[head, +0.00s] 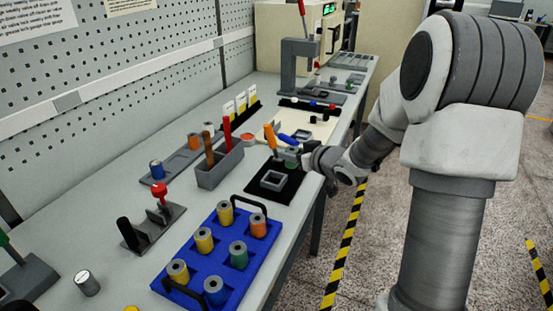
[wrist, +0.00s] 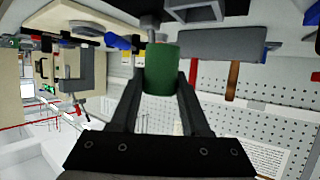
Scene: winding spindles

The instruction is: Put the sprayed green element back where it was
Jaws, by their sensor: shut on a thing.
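My gripper (wrist: 161,82) is shut on a green cylindrical element (wrist: 161,70), which shows between the two fingers in the wrist view. In the head view my gripper (head: 306,159) is at the right side of the bench, just beyond a grey square holder (head: 274,180) on a black mat. The held element is partly hidden there. A blue tray (head: 167,287) stands nearer, with yellow, orange, green and blue elements upright in it. One green element (head: 238,255) is among these. I cannot tell which place the held element came from.
A grey bin (head: 222,168) with upright tools stands left of the holder. A grey rack (head: 180,160) holds a few cylinders behind it. A red-knobbed stand (head: 160,195) is left of the blue tray. The tray's black handle (head: 249,204) rises at its far end. Orange and blue tool handles stand close to my gripper.

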